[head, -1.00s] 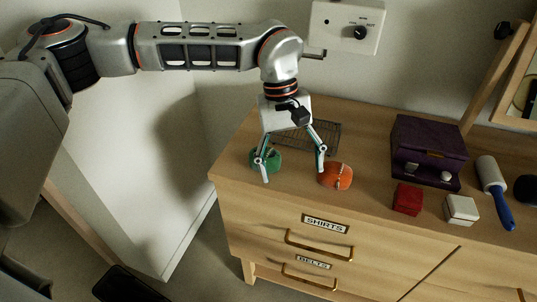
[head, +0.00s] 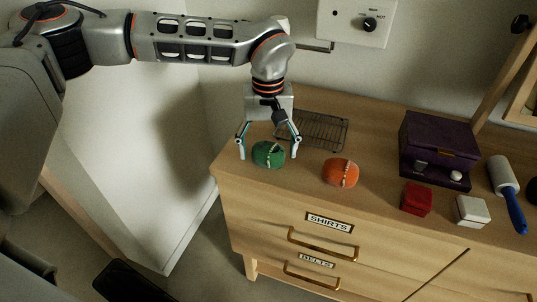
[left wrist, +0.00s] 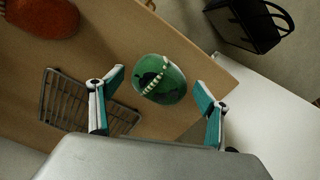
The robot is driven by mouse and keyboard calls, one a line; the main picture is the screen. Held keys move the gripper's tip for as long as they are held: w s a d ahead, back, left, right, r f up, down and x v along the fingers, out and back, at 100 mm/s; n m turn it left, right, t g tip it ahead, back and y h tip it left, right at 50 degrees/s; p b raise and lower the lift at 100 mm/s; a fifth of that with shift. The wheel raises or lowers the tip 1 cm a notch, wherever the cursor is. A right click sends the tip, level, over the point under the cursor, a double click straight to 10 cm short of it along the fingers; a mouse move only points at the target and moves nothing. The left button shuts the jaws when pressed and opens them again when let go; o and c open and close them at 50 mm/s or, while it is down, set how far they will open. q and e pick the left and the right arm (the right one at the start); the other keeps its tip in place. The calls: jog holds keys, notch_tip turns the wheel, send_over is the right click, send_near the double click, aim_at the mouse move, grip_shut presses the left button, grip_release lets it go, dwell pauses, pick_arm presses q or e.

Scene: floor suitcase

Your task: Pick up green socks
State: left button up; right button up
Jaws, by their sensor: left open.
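The green socks (head: 268,155) are a rolled ball with a pale striped band, on the dresser top near its left front corner. They also show in the left wrist view (left wrist: 171,84), ahead of and between the fingers. My left gripper (head: 269,151) is open, with one finger on each side of the socks in the head view. In the left wrist view the fingers (left wrist: 159,92) hold nothing, and a gap shows on both sides of the socks. Whether the fingers touch the dresser cannot be told. My right gripper does not show.
An orange sock ball (head: 340,172) lies right of the green socks. A wire rack (head: 322,131) lies behind them. Farther right are a purple box (head: 437,143), a red box (head: 416,198), a white box (head: 472,211) and a lint roller (head: 507,194). The dresser's left edge (head: 217,170) is close.

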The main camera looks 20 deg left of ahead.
pick_arm(q)
jog(key=shift+f, duration=0.25)
jog(key=shift+r, duration=0.1)
jog(key=c, duration=1.2)
